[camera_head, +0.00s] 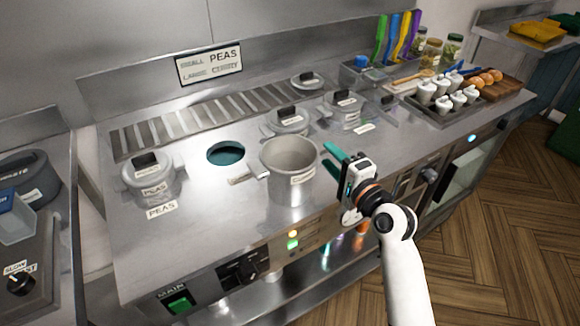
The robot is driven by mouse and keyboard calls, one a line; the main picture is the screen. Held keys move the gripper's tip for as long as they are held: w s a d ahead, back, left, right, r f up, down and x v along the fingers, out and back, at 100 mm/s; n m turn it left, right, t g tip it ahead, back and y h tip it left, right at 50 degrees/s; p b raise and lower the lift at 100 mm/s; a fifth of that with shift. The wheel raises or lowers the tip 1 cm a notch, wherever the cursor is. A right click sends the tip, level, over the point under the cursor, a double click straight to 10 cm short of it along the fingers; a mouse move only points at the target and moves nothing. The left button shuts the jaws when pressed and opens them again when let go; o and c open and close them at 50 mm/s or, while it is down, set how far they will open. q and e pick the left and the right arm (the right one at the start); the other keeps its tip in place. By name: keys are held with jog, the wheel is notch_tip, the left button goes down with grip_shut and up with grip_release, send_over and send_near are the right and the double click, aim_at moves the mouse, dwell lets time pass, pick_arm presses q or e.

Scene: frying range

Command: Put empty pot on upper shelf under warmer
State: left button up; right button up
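An open grey metal pot (290,172) with a label on its side and a handle (248,175) pointing left stands near the middle of the steel range top. Its inside looks empty, though its bottom is partly hidden. My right gripper (326,155), with green fingers, is just right of the pot's rim. Its fingers are spread, point left and hold nothing; I cannot tell whether a fingertip touches the pot. My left gripper is not in view. I cannot make out an upper shelf under a warmer.
A round opening (226,153) is left of the pot. Lidded pots stand at left (149,177), behind (288,120) and at right (344,110). A tray of white bottles (446,112) is at far right. A lower shelf (325,258) runs below the front panel.

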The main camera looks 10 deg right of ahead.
aim_at(312, 139)
jog(key=shift+w+a+r, duration=0.15)
jog(key=shift+w+a, duration=0.2)
jog(key=shift+w, duration=0.2)
jog(key=p+x, duration=0.1)
jog(key=x, duration=0.4)
jog(key=shift+a, duration=0.15)
jog(key=shift+r, duration=0.1)
jog(key=shift+s, duration=0.1)
grip_shut()
